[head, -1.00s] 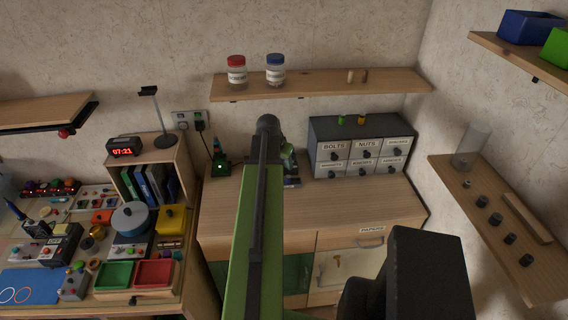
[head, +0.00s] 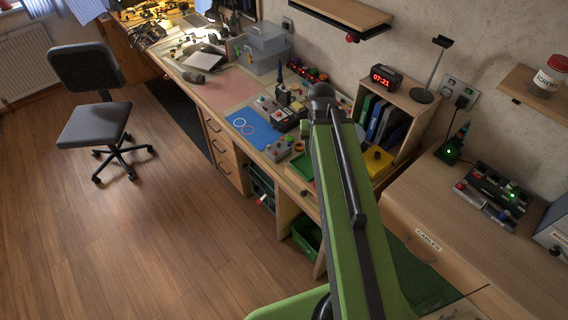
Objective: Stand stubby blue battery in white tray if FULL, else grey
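I cannot make out a stubby blue battery in the head view. My green arm rises through the middle of the head view and hides part of the workbench. My gripper does not show. A dark panel (head: 495,190) with small red, black and green-lit parts lies on the wooden cabinet top (head: 420,200) at the right. A small dark device (head: 450,150) with a green light stands behind it.
The workbench (head: 215,95) holds a blue mat (head: 252,127), a clear box (head: 262,50), a green bin (head: 301,166) and a yellow box (head: 377,162). An office chair (head: 92,105) stands left. The wooden floor (head: 130,230) has free room.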

